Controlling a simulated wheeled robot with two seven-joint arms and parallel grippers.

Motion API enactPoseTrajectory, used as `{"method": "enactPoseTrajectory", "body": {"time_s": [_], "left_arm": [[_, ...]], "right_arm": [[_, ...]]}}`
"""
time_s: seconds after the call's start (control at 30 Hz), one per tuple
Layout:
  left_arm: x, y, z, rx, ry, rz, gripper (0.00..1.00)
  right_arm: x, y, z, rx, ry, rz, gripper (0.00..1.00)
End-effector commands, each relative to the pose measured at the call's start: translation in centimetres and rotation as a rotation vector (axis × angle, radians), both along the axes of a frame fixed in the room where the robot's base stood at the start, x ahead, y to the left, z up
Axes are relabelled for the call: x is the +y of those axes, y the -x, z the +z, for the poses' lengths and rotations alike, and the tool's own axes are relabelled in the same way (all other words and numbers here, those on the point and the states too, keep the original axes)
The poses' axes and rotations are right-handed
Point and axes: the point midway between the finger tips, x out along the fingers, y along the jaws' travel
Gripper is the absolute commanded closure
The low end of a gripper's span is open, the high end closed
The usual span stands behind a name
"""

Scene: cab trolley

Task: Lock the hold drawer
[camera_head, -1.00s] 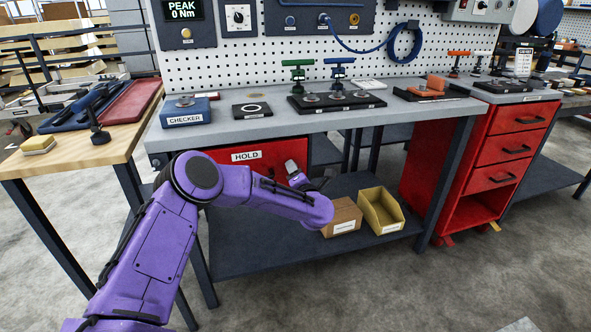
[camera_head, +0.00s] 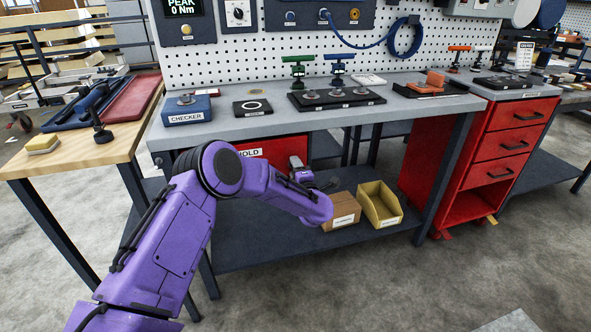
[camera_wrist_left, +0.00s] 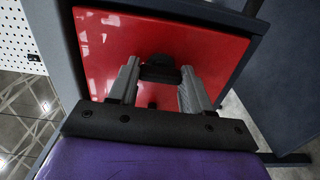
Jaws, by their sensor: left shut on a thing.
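The hold drawer is a red-fronted drawer (camera_head: 270,150) under the left part of the grey workbench. Its white HOLD label (camera_head: 249,153) is partly covered by my purple left arm. In the left wrist view the red drawer front (camera_wrist_left: 215,52) fills the middle. My left gripper (camera_head: 300,168) is at the right part of the drawer front. In the left wrist view my left gripper (camera_wrist_left: 160,88) is shut on a dark knob or handle (camera_wrist_left: 160,73) at the drawer front. A lock cannot be made out, nor whether the drawer is fully in. My right gripper is not in view.
The workbench top (camera_head: 225,130) is above the gripper. Below, the bench's lower shelf (camera_head: 265,245) holds a brown box (camera_head: 341,210) and a yellow bin (camera_head: 380,206), close to my forearm. A red drawer cabinet (camera_head: 490,150) stands right; a wooden table (camera_head: 75,150) stands left.

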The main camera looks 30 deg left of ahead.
Motion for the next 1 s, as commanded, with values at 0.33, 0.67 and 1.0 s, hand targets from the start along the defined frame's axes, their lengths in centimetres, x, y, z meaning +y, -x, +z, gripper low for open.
{"method": "enactPoseTrajectory", "body": {"time_s": [0.33,0.67,1.0], "left_arm": [[0.0,0.0,-0.1,0.005,-0.005,0.0,0.81],[0.0,0.0,0.0,0.004,-0.003,-0.001,0.26],[-4.1,3.3,0.1,0.005,-0.004,-0.006,0.26]], "right_arm": [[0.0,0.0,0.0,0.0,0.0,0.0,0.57],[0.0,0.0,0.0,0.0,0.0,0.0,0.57],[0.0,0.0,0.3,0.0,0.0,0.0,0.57]]}}
